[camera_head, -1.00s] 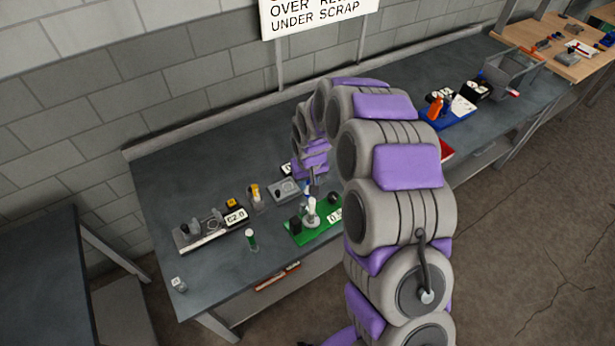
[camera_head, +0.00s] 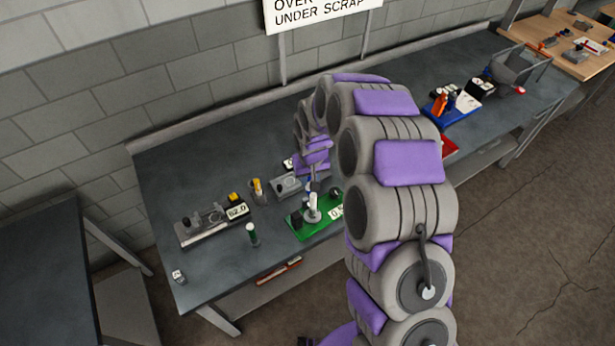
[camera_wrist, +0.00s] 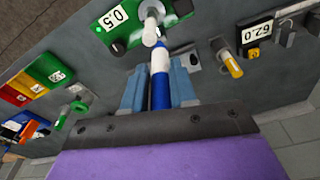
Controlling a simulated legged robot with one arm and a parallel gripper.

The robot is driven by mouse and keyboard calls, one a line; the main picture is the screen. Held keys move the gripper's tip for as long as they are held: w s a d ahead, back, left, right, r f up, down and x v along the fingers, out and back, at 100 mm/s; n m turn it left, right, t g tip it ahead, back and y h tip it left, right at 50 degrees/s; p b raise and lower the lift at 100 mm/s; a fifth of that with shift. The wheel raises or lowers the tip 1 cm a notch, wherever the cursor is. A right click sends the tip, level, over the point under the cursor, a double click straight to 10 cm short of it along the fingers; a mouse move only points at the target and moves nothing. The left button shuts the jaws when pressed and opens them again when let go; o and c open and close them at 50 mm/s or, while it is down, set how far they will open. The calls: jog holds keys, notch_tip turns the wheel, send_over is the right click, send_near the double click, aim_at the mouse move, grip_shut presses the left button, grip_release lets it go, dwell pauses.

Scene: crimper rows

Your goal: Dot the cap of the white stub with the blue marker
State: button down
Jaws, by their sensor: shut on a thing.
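The white stub (camera_wrist: 150,33) stands upright on a green board (camera_wrist: 123,44) in the wrist view, its round cap toward the camera. The stub also shows in the head view (camera_head: 314,202), just below my gripper. My gripper (camera_wrist: 157,68) is shut on the blue marker (camera_wrist: 160,94), which has a blue body and a white band. Its narrow tip end points at the stub and overlaps the cap's edge. I cannot tell whether the tip touches it. In the head view my gripper (camera_head: 315,172) is small and partly hidden among my arm links.
A blue tray (camera_head: 450,112) lies farther right. The workbench's front-left area is mostly clear.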

jog(key=shift+a, duration=0.3)
jog(key=shift+d+f, duration=0.25)
jog(key=shift+d, duration=0.55)
jog(key=shift+a+f, duration=0.1)
jog(key=shift+a, duration=0.55)
jog(key=shift+d, duration=0.25)
jog(key=shift+w+d+r, duration=0.1)
jog(key=shift+d+r, duration=0.15)
jog(key=shift+r, duration=0.25)
jog(key=r, duration=0.3)
jog(key=shift+a+r, duration=0.35)
jog(key=shift+a, duration=0.05)
jog(key=shift+d+r, duration=0.15)
jog(key=shift+r, duration=0.45)
jog(key=shift+d+r, duration=0.15)
jog(key=shift+r, duration=0.45)
jog(key=shift+f, duration=0.1)
